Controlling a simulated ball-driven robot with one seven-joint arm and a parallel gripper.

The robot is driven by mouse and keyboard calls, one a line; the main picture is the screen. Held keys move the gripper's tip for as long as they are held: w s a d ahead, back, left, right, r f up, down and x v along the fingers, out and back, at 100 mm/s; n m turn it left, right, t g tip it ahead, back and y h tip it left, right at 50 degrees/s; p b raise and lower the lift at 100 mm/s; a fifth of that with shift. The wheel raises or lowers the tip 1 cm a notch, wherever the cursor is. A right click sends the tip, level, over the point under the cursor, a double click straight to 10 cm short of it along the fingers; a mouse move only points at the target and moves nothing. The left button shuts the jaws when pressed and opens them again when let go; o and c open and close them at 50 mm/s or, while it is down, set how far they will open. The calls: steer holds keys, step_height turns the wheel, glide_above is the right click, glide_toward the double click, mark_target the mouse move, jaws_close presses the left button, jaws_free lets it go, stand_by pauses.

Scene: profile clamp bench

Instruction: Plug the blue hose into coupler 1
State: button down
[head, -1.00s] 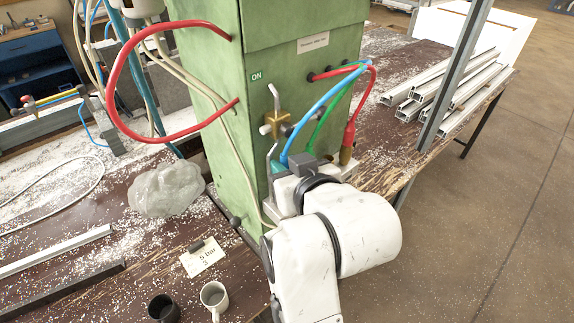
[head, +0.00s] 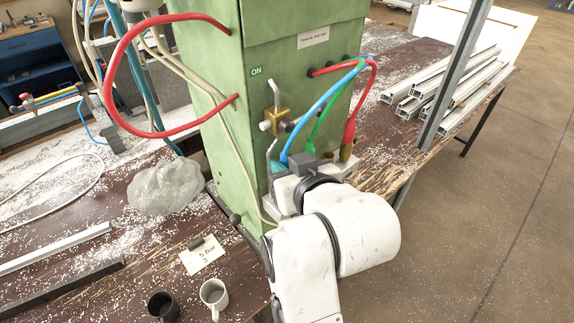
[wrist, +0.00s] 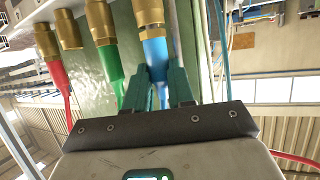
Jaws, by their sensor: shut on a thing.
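The blue hose (head: 325,95) arcs from the green cabinet's face down to my gripper. In the wrist view, my gripper's teal fingers (wrist: 164,88) are shut around the blue hose end (wrist: 155,52). That end is lined up with a brass coupler (wrist: 148,12) at the end of the row and appears to meet its mouth. How deep it sits I cannot tell. No coupler number is readable. The green hose (wrist: 110,62) and red hose (wrist: 57,75) are on other brass couplers. A bare brass coupler (wrist: 68,30) stands between them. In the head view my wrist hides most of the blue end.
The green cabinet (head: 220,120) rises behind my gripper, with a brass valve (head: 277,120) on its face. A large red hose loop (head: 125,45) hangs at its left. Two mugs, a "5 bar 3" card (head: 202,255) and a clear lump (head: 165,187) lie left on the bench.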

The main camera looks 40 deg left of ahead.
steer(key=shift+f, duration=0.3)
steer(key=c, duration=0.9)
jaws_free()
steer(key=shift+r, duration=0.1)
steer(key=shift+p+v, duration=0.45)
steer(key=shift+v, duration=4.05)
